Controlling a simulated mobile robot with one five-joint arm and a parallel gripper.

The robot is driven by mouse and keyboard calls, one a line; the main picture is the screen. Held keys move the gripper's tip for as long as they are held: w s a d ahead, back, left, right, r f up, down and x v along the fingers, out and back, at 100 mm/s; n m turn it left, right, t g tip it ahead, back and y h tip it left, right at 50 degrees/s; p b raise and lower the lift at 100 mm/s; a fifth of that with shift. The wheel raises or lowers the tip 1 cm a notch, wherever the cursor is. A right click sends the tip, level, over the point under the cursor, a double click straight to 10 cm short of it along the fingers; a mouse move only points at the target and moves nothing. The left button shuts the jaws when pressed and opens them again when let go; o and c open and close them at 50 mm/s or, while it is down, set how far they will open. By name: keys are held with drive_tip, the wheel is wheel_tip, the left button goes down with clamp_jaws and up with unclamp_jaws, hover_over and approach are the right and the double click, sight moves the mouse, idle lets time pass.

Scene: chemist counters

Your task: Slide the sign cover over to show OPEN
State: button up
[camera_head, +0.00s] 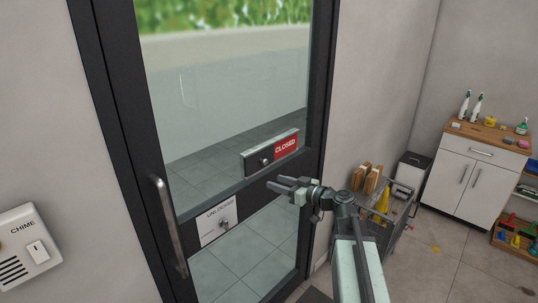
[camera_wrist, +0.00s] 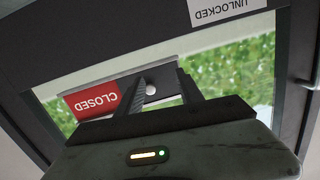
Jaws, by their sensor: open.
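The sign (camera_head: 270,153) is on the glass door. Its right part reads CLOSED in white on red (camera_head: 286,146), and a grey cover with a round knob (camera_head: 265,161) hides its left part. In the wrist view, upside down, the red CLOSED panel (camera_wrist: 92,98) is at the left and the pale knob (camera_wrist: 151,90) shows between the fingers. My gripper (camera_head: 274,184) is open and empty, just below the sign in the head view. In the wrist view its two fingers (camera_wrist: 160,92) appear either side of the knob; I cannot tell whether they touch it.
The black-framed door has a long vertical handle (camera_head: 168,225) and an UNLOCKED plate (camera_head: 218,222) with a knob. A chime box (camera_head: 28,248) is on the left wall. A cart (camera_head: 387,215) and a white cabinet (camera_head: 468,178) stand to the right, beyond some clear floor.

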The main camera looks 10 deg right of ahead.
sight(266, 162)
drive_tip(key=w+d+r+t, duration=0.1)
drive_tip(key=d+r+t, duration=0.1)
drive_tip(key=d+r, duration=0.15)
drive_tip(key=x, duration=0.8)
drive_tip(key=shift+s+a+f, duration=0.1)
drive_tip(key=shift+a, duration=0.2)
clamp_jaws()
idle(0.9)
